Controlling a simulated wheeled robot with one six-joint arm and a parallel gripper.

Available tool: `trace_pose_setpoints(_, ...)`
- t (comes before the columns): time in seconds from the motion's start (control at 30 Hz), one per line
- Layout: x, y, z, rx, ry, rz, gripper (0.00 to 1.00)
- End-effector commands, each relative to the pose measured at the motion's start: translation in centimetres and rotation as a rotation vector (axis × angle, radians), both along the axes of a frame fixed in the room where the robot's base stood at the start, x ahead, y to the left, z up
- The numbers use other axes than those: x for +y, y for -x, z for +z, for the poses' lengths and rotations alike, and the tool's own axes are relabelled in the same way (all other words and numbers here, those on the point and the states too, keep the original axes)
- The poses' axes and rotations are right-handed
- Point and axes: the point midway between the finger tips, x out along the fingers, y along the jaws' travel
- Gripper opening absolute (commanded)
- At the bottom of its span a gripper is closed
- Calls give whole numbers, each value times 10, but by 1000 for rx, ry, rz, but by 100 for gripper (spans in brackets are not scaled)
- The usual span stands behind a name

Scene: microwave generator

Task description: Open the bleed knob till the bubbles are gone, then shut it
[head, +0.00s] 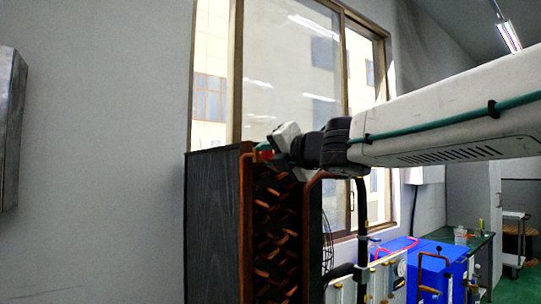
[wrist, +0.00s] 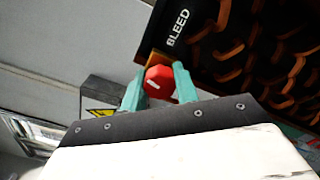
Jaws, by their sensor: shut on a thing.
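The bleed knob (wrist: 159,84) is red with a pale mark on its face, and sits below the word BLEED in the wrist view. In the head view only a small bit of red (head: 267,155) shows at the top of the dark cabinet. My gripper (wrist: 155,88) has its teal fingers on both sides of the knob and is shut on it. In the head view my gripper (head: 268,152) reaches the cabinet's upper front corner, and my wrist hides most of the knob. I see no bubbles in either view.
The dark cabinet (head: 213,220) has rows of copper tube bends (head: 275,235) on its open face. A window (head: 290,70) is behind it. Blue equipment (head: 440,268) stands at the lower right, and a grey metal box (head: 10,125) hangs on the left wall.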

Motion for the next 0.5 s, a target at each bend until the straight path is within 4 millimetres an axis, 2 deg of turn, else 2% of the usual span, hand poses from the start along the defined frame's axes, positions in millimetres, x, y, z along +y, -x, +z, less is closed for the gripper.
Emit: trace_pose_setpoints(0.5, 0, 0, -2, -267, 398, 1, 7)
